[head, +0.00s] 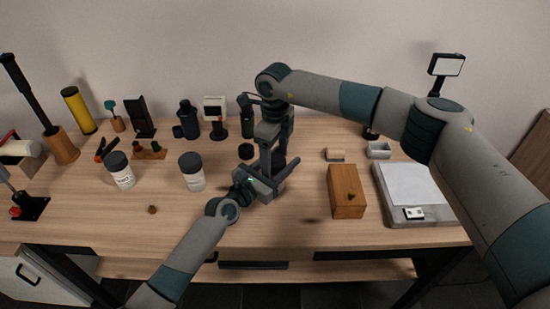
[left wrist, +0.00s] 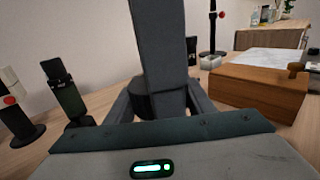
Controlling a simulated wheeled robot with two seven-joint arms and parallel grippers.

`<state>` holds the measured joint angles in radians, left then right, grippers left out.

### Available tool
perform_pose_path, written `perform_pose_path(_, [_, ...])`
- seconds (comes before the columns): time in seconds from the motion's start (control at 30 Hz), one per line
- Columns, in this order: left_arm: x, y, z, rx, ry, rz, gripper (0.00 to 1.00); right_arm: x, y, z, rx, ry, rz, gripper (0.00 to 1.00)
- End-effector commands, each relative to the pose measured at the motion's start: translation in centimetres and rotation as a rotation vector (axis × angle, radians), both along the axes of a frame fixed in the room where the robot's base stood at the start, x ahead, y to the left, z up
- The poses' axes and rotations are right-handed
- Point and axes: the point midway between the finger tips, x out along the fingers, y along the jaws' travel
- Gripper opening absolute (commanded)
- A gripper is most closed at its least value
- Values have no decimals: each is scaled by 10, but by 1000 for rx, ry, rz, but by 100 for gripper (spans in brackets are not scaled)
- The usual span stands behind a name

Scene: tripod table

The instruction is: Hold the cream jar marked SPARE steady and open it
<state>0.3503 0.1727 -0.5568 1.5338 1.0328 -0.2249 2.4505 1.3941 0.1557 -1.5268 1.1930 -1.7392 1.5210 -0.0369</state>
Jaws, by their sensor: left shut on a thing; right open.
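My left gripper (head: 262,182) is shut on a black round thing (left wrist: 152,104), which shows between its fingers in the left wrist view. It looks like a dark-lidded jar, but the grippers hide most of it and no label shows. My right gripper (head: 274,150) is open and comes down from above, right over the held thing; a grey part of it fills the upper middle of the left wrist view (left wrist: 160,50). Two white jars with black lids, a left one (head: 123,177) and a right one (head: 195,180), stand apart to the left. Their labels are too small to read.
A flat black disc (head: 246,151) lies just left of my grippers. A wooden box (head: 346,191) and a grey tray with a white sheet (head: 410,184) are to the right. Bottles and stands line the back. The table's front left is mostly clear, with a small brown knob (head: 152,209).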

Motion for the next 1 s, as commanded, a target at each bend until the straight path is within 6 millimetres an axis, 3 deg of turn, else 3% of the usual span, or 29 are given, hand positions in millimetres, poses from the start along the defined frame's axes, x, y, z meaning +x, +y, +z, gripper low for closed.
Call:
perform_pose_path(0.43, [0, 0, 0, 1, 1, 0, 0, 0, 1, 41, 1, -2, 0, 68])
perform_pose_path(1.0, [0, 0, 0, 0, 0, 0, 0, 0, 1, 52, 1, 0, -60, 65])
